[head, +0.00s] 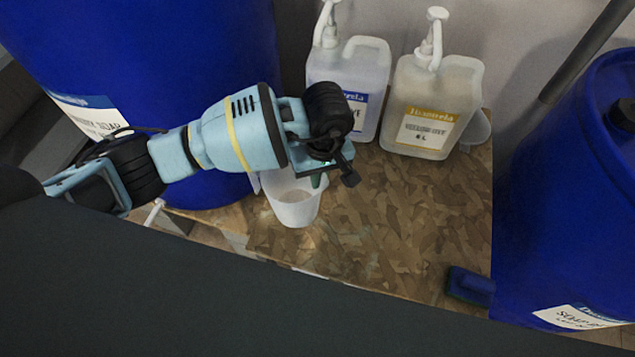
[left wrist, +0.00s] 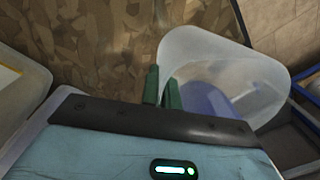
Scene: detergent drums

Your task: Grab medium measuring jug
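A translucent white measuring jug (head: 293,210) stands near the left front of the wooden board, below my left gripper (head: 318,180). The gripper partly hides it in the head view. In the left wrist view the open-topped jug (left wrist: 225,62) lies beyond the gripper (left wrist: 163,90). The two green fingers are close together at the jug's rim, one on each side of its wall, with almost no gap. My right gripper is in neither view. Another translucent jug (head: 479,128) is partly hidden behind the right pump bottle.
Two white pump bottles (head: 366,72) and (head: 425,105) stand at the back of the board (head: 410,205). Large blue drums (head: 210,50) and (head: 570,200) flank it. A blue object (head: 471,286) lies at the front right. The board's middle is clear.

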